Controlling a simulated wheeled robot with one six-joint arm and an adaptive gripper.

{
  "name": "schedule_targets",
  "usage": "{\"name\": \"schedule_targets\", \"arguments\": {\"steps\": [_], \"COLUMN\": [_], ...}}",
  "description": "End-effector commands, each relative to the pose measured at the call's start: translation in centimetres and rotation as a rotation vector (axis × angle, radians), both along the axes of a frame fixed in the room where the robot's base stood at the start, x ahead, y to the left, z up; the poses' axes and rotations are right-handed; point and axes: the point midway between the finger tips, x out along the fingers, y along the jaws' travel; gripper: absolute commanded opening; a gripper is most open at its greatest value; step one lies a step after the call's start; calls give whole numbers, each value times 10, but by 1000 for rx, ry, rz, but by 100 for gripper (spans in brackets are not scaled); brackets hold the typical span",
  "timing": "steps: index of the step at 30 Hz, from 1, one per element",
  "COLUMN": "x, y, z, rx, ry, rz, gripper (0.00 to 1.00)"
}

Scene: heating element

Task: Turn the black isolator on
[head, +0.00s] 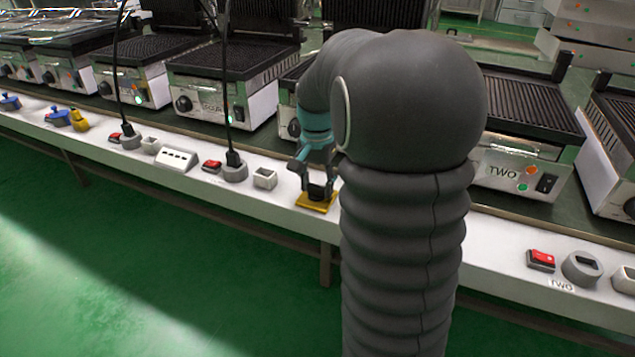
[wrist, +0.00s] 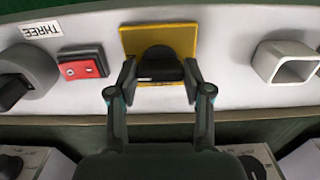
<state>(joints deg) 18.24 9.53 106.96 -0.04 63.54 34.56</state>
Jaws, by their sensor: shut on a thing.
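The black isolator (wrist: 158,54) is a dark rotary knob on a square yellow plate (wrist: 188,37), set on the white strip along the bench. In the wrist view its handle bar lies left to right in the picture. My gripper (wrist: 160,78) is shut on the knob, one finger at each end of the bar. In the head view my gripper (head: 319,188) is low over the yellow plate (head: 312,206), and the knob is mostly hidden by the fingers. My arm hides the bench just to the right.
In the wrist view a red switch (wrist: 83,68) and a grey socket (wrist: 30,66) lie left, under a THREE label (wrist: 41,29). A white hollow box (wrist: 287,62) stands right. Contact grills (head: 223,85) line the bench behind. Green floor (head: 110,260) in front is clear.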

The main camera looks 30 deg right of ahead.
Motion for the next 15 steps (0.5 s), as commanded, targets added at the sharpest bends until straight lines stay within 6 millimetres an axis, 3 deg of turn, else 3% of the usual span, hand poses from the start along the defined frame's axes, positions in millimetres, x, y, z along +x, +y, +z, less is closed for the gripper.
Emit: {"name": "schedule_targets", "arguments": {"steps": [10,11,13,15], "x": [1,1,1,1], "y": [0,0,0,0], "z": [1,1,1,1], "rx": [0,0,0,0], "ry": [-5,-5,-5,-4], "rz": [-4,-4,-4,-3], "gripper": [15,52,70,75]}}
